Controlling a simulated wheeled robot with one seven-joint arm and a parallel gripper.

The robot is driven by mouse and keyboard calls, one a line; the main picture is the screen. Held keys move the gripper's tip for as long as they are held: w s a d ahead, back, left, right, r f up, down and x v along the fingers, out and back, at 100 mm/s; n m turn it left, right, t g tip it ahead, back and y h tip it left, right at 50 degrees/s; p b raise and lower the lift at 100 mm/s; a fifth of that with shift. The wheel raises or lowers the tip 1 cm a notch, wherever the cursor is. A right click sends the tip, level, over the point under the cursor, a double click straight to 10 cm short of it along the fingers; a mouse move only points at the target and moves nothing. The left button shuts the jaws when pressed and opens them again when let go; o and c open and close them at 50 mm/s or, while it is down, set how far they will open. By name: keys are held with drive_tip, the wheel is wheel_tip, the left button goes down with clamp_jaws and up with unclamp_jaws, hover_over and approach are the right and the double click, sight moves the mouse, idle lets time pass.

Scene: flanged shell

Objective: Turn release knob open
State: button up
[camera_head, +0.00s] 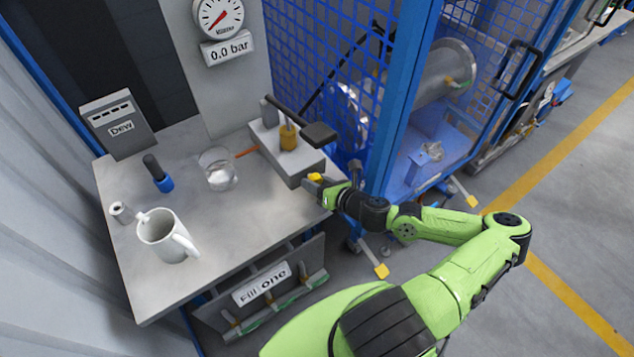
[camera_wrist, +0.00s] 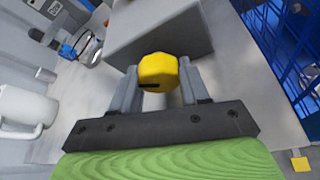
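The release knob appears to be the yellow knob (camera_head: 315,178) at the front of a grey box (camera_head: 302,168) on the bench. In the wrist view the yellow knob (camera_wrist: 158,72) lies between the two fingers of my gripper (camera_wrist: 159,82), with a dark slot on its lower left side. The grey box (camera_wrist: 155,35) is right behind it. The fingers stand apart, one on each side, close to the knob's edges; I cannot tell whether they touch it. In the head view my gripper (camera_head: 325,190) is at the bench's right edge, beside the knob.
A lever with a black handle (camera_head: 319,134) rises from the box above my gripper. Blue mesh fencing (camera_head: 325,50) stands close behind. A glass (camera_head: 218,170), a blue-black tool (camera_head: 158,174) and a white mug (camera_head: 165,238) are on the bench's left. The gauge display (camera_head: 228,47) reads 0.0 bar.

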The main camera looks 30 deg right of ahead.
drive_tip(key=shift+c, duration=0.4)
drive_tip(key=shift+r+n, duration=0.1)
drive_tip(key=shift+n, duration=0.2)
drive_tip(key=shift+h, duration=0.3)
drive_tip(key=shift+n+h, duration=0.6)
drive_tip(key=shift+n, duration=0.3)
drive_tip(key=shift+a+n+h+b, duration=0.1)
drive_tip(key=shift+n+h+b, duration=0.5)
drive_tip(key=shift+n+b, duration=0.45)
drive_tip(key=shift+b, duration=0.7)
drive_tip(key=shift+n+h, duration=0.25)
drive_tip(key=shift+h, duration=0.05)
drive_tip(key=o, duration=0.8)
